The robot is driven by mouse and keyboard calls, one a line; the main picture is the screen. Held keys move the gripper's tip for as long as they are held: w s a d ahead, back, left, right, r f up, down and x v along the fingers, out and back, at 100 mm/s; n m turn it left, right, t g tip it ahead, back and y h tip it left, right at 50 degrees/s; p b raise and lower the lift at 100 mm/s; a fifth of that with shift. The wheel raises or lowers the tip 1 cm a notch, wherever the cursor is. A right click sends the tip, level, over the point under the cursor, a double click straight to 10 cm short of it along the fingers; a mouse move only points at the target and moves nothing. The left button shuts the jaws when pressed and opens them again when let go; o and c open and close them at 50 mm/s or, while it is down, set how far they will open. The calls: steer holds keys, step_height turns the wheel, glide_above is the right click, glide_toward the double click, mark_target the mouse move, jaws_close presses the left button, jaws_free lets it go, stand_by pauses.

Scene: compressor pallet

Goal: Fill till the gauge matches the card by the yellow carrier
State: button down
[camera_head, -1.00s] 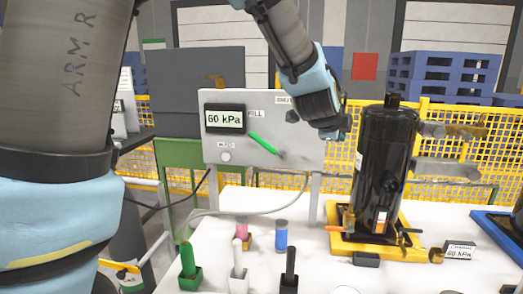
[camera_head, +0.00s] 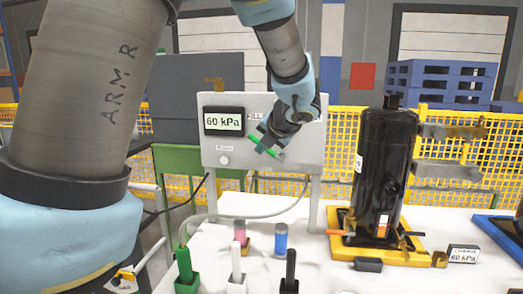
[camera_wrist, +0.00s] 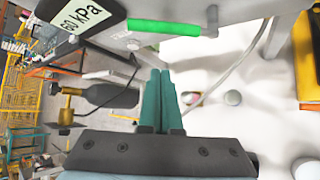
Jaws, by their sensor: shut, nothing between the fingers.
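The gauge display (camera_head: 224,121) on the grey panel (camera_head: 213,152) reads 60 kPa; it also shows turned sideways in the wrist view (camera_wrist: 82,14). The card (camera_head: 462,254) to the right of the yellow carrier (camera_head: 345,250) also reads 60 kPa. A black compressor (camera_head: 376,175) stands upright on the carrier. The green fill lever (camera_wrist: 165,27) is on the panel, partly hidden by my gripper in the head view. My gripper (camera_head: 263,147) is shut and empty in front of the panel; in the wrist view its fingertips (camera_wrist: 165,72) are together, apart from the lever.
Green (camera_head: 186,262), white (camera_head: 236,260) and black (camera_head: 290,265) upright pieces stand at the table's front. Pink (camera_head: 240,230) and blue (camera_head: 281,237) cylinders stand behind them. A hose (camera_head: 235,215) runs across the white table. A blue tray edge (camera_head: 495,225) is at right.

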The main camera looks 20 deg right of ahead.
steer(key=d+x, duration=0.1)
steer(key=x, duration=0.8)
steer(key=r+p, duration=0.1)
steer(key=d+r+p, duration=0.1)
steer(key=r, duration=0.1)
steer(key=shift+s+d, duration=0.15)
steer(key=shift+d, duration=0.05)
steer(key=shift+s+d+r+p, duration=0.15)
steer(key=shift+d+r+p, duration=0.3)
steer(key=shift+p, duration=0.6)
steer(key=shift+a, duration=0.1)
